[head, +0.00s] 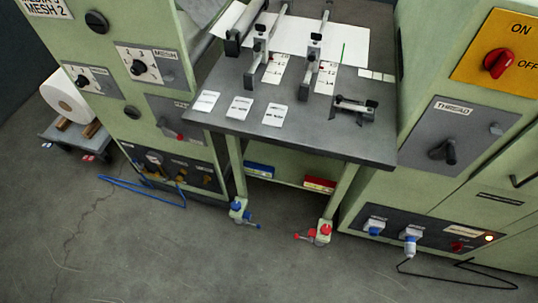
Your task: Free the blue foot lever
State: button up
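The blue foot lever (253,225) sticks out to the right, low at the floor, by the foot of the table's left front leg. A blue cap or wheel part (237,206) sits just above it on that foot. The lever is small here, and I cannot tell whether it is locked or free. At the right front leg a red foot lever (302,237) points left, with a red part (325,231) on the foot. My gripper does not show in this view.
A grey worktable (230,113) carries clamps, cards and a sheet. A shelf below holds a blue box (259,169) and a red box (320,184). A blue cable (145,192) and a black cable (440,278) lie on the floor. Green cabinets flank the table; the front floor is open.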

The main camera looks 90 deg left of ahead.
aim_at(258, 225)
jog(key=u, duration=3.55)
jog(key=i, duration=0.3)
jog(key=u, duration=0.05)
